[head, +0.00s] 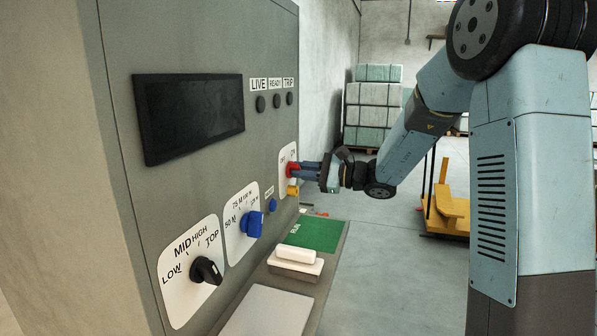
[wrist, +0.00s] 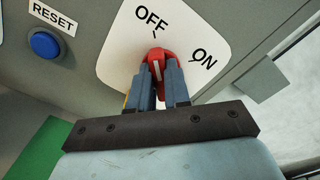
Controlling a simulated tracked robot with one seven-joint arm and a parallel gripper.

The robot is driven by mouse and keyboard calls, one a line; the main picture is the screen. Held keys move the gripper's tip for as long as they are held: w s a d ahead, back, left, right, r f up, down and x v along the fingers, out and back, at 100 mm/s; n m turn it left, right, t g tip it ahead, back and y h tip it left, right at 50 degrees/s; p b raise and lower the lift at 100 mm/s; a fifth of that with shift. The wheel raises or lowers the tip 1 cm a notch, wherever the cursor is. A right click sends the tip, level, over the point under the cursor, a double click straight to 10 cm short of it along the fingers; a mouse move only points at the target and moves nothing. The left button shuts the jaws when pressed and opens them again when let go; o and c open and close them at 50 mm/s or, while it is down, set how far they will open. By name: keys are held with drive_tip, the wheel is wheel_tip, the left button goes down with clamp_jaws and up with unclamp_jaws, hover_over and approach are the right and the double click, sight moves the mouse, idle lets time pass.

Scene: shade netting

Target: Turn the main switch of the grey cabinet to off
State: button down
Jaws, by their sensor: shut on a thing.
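The grey cabinet (head: 215,45) fills the left of the head view. Its main switch is a red knob (wrist: 156,56) on a white plate (wrist: 120,48) marked OFF and ON; the red also shows in the head view (head: 291,170). My gripper (wrist: 160,75) is shut on the knob, one finger on each side. It also shows in the head view (head: 305,170), reaching in from the right. The knob's white line points up toward the tick under OFF, with ON to its right.
A blue RESET button (wrist: 45,44) is left of the switch plate. A blue selector (head: 252,224) and a black selector (head: 206,270) sit nearer on the panel. A ledge below holds a white block (head: 296,254) and green mat (head: 315,235).

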drive_tip(key=shift+w+d, duration=0.2)
drive_tip(key=shift+d, duration=0.05)
drive_tip(key=c, duration=1.3)
unclamp_jaws()
drive_tip(key=shift+o, duration=1.1)
drive_tip(key=shift+a, duration=0.15)
drive_tip(key=shift+s, duration=0.1)
drive_tip(key=v, duration=1.4)
drive_tip(key=shift+a, duration=0.15)
